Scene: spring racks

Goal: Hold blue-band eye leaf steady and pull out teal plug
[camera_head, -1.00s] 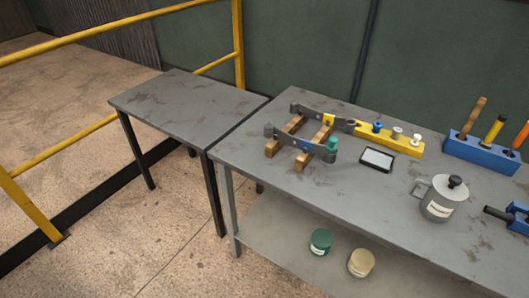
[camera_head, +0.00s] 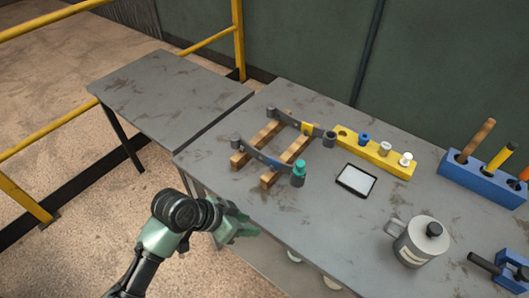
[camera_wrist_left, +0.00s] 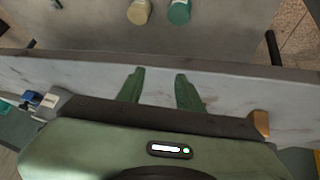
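The blue-band eye leaf (camera_head: 250,151) lies across two wooden rails near the table's front left, with a blue band at its middle. The teal plug (camera_head: 299,168) stands upright in the eye at the leaf's right end. My left gripper (camera_head: 240,228) is at the table's front edge, in front of the leaf and apart from it. In the left wrist view its two green fingers (camera_wrist_left: 158,86) are spread with nothing between them. My right gripper is in neither view.
A yellow-band leaf (camera_head: 285,118) lies behind, beside a yellow rack (camera_head: 375,154) holding several plugs. A framed pad (camera_head: 356,180), a grey lidded pot (camera_head: 420,240) and a blue tool block (camera_head: 480,180) stand to the right. The left table (camera_head: 170,95) is bare.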

